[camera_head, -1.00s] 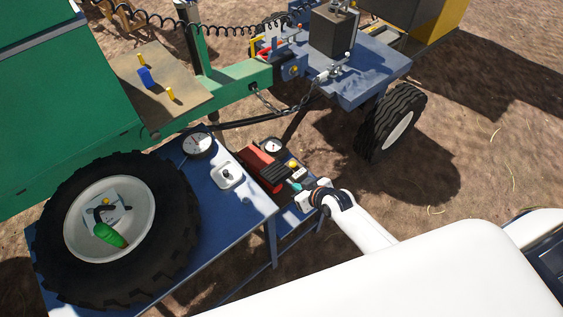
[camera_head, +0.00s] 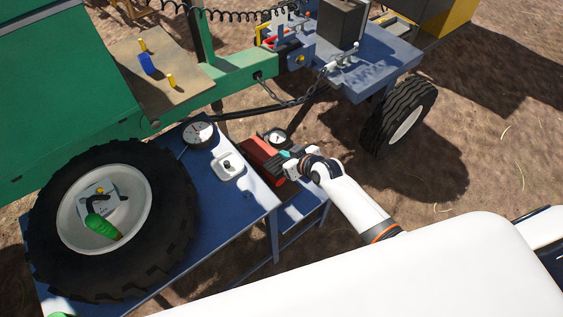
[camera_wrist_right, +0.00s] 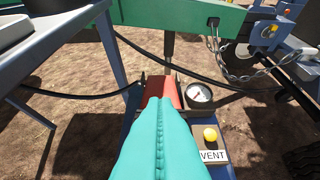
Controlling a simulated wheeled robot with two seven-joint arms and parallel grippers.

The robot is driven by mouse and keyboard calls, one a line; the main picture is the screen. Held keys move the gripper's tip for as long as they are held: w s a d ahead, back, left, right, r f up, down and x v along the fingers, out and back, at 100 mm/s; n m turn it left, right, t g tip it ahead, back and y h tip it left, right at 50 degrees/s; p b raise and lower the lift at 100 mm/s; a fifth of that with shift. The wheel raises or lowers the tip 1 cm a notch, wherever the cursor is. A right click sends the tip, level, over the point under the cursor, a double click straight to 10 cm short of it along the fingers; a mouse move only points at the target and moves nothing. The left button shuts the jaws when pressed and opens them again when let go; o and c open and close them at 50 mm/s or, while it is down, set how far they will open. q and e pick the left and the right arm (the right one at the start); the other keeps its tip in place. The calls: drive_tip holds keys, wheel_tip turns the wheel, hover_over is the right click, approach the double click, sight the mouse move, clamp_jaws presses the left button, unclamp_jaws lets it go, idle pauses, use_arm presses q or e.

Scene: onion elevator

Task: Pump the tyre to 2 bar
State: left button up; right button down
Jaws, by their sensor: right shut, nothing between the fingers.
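My left gripper is out of view.
A green beam (camera_head: 235,83) and a chain (camera_head: 295,100) run behind the stand. A trailer wheel (camera_head: 400,120) stands at right. Open dirt lies between.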

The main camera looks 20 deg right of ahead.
sight(280, 158)
drive_tip(key=b+x, duration=0.1)
drive_tip(key=x, duration=0.3)
drive_tip(key=shift+f, duration=0.15)
wheel_tip(280, 158, down, 2)
drive_tip(key=shift+s+f, duration=0.1)
drive_tip(key=shift+f, duration=0.1)
drive_tip(key=shift+s+d+f+b, duration=0.15)
drive_tip(key=shift+s+f+b, duration=0.2)
drive_tip(key=shift+f, duration=0.4)
